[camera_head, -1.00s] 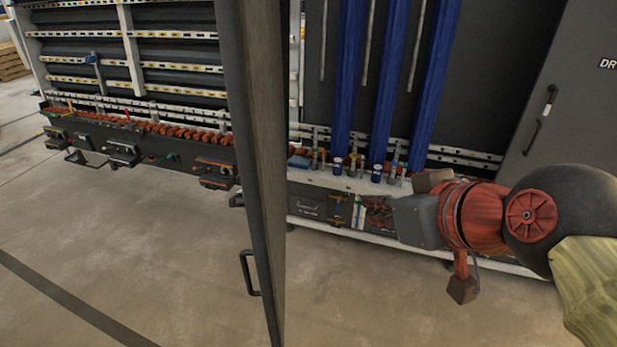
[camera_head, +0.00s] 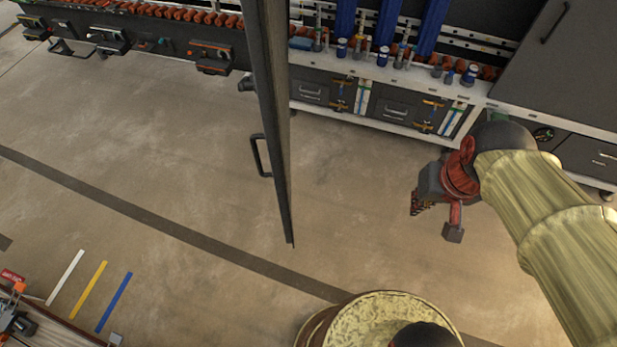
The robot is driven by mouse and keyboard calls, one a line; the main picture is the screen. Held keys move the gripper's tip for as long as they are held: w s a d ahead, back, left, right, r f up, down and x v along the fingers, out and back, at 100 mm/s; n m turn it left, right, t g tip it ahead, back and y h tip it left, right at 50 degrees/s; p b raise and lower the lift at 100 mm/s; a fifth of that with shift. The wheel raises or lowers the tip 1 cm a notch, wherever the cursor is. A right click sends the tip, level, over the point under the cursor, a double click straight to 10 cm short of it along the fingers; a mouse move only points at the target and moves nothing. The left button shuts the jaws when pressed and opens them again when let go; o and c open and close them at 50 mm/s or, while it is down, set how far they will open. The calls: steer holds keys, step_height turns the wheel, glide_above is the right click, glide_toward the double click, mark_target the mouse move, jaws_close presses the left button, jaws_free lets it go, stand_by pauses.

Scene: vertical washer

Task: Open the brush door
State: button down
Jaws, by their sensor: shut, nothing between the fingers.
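A tall dark door (camera_head: 268,110) stands swung out from the machine and shows nearly edge-on in the head view. I cannot read a label on it. Its dark bar handle (camera_head: 259,156) sticks out on the left side, near the lower end. Blue upright columns (camera_head: 388,20) stand in the open bay to the right of this door. My gripper (camera_head: 416,203) is at the right, over the floor in front of the bay, well to the right of the door edge and apart from it. It is shut and empty. Its fingertips are small and dark here.
A closed grey door (camera_head: 545,60) with a handle is at the upper right. Low drawers (camera_head: 395,105) run under the bay. Machine modules with orange parts (camera_head: 190,50) are at upper left. A cluttered bench (camera_head: 40,330) is at lower left. The floor between is clear.

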steer(key=w+a+f+m+g+y+p, duration=0.3)
steer(key=w+a+f+m+y+p, duration=0.15)
steer(key=f, duration=0.25)
steer(key=w+a+f+m+g+y+p, duration=0.3)
steer(key=w+a+f+m+p, duration=0.15)
steer(key=w+f+m, duration=0.2)
steer(key=w+a+m+t+y+b, duration=0.1)
steer(key=w+a+m+t+y, duration=0.1)
steer(key=w+a+m, duration=0.3)
steer(key=a+r+x, duration=0.1)
steer(key=x, duration=1.1)
steer(key=shift+r+n+p, duration=0.2)
steer(key=shift+n+p, duration=0.1)
steer(key=shift+p, duration=0.05)
steer(key=shift+s+a, duration=0.1)
steer(key=shift+a, duration=0.05)
